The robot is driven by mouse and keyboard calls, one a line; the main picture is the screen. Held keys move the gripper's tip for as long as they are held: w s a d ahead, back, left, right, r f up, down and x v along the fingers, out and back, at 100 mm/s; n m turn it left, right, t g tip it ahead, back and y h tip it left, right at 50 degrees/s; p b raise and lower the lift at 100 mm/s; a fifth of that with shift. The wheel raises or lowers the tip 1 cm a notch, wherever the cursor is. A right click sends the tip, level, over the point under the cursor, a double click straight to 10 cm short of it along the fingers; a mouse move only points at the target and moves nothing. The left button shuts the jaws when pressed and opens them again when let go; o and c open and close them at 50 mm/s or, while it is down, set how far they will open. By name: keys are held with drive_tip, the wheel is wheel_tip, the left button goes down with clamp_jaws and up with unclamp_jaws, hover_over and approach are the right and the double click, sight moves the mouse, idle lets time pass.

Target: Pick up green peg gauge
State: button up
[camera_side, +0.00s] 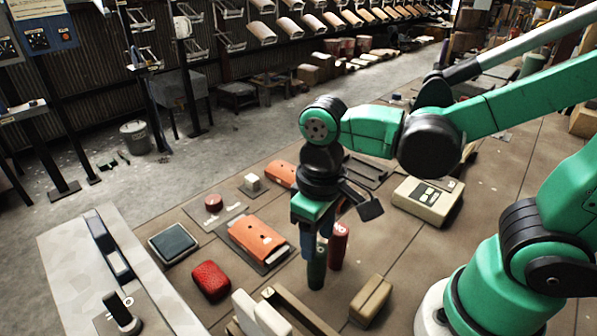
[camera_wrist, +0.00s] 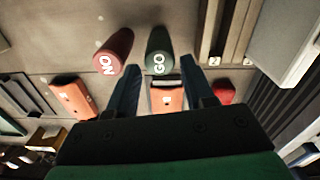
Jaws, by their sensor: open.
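The green peg gauge (camera_side: 317,272), a dark green cylinder marked "GO", stands upright on the table. Its marked top faces the wrist camera (camera_wrist: 160,45). My gripper (camera_side: 314,232) points down over it, open and empty.
An orange box (camera_side: 257,240), a red block (camera_side: 210,281) and a dark square pad (camera_side: 172,243) lie left of the pegs. A tan block (camera_side: 370,299) is near at front right. A cream device (camera_side: 428,199) stands at right. Bare table shows between them.

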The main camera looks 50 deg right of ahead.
sight(317, 266)
drive_tip(key=shift+f, duration=2.5)
drive_tip(key=shift+c, duration=0.3)
clamp_jaws()
